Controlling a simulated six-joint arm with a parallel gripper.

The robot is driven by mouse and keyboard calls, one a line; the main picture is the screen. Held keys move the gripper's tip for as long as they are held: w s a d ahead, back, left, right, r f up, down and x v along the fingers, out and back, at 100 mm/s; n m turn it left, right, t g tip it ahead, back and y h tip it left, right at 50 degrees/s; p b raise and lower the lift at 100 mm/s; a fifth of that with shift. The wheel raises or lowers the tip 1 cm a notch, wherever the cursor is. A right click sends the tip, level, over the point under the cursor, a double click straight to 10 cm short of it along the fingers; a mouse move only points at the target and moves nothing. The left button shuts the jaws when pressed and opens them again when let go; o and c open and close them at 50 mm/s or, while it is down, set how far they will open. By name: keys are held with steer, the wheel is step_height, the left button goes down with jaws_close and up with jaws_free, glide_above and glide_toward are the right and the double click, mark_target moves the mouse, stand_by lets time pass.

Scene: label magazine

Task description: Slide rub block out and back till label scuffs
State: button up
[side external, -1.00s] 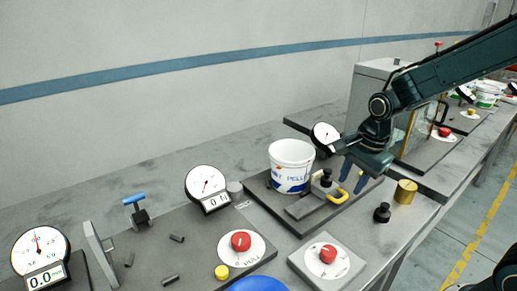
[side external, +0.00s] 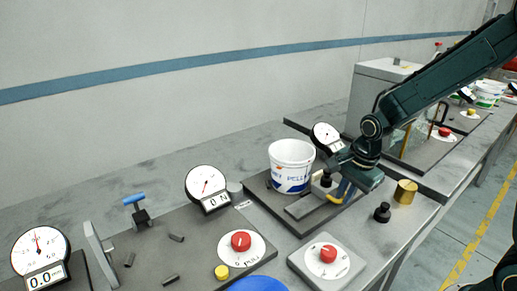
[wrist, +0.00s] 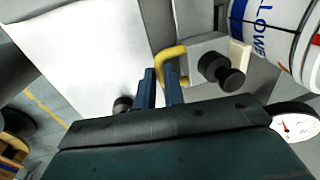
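The rub block (side external: 322,186) is a light grey block with a black knob on top and a yellow handle (side external: 336,199) at its near side. It sits on a grey strip on the dark plate. The white bucket (side external: 291,168) with a blue printed label (side external: 291,184) stands upright just behind it; its label also shows in the wrist view (wrist: 262,32). My gripper (side external: 346,189) is down at the handle. In the wrist view my two blue fingers (wrist: 160,80) stand close on either side of the yellow bar (wrist: 168,60). The block's face towards the label is partly hidden.
A dial gauge (side external: 327,137) stands behind my wrist. A black knobbed weight (side external: 382,212) and a brass cylinder (side external: 405,191) stand to the right. A red knob panel (side external: 327,258) lies in front. Bare table lies between the panel and the weight.

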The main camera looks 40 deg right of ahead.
steer(key=shift+a, duration=0.1)
jaws_close()
steer(key=shift+a, duration=3.75)
steer(key=o, duration=0.7)
jaws_free()
steer(key=shift+c, duration=0.2)
steer(key=shift+r, duration=0.1)
step_height(320, 180, up, 13)
steer(key=s, duration=0.2)
steer(key=shift+s+r, duration=0.2)
steer(key=shift+s, duration=0.15)
steer(key=shift+d, duration=0.1)
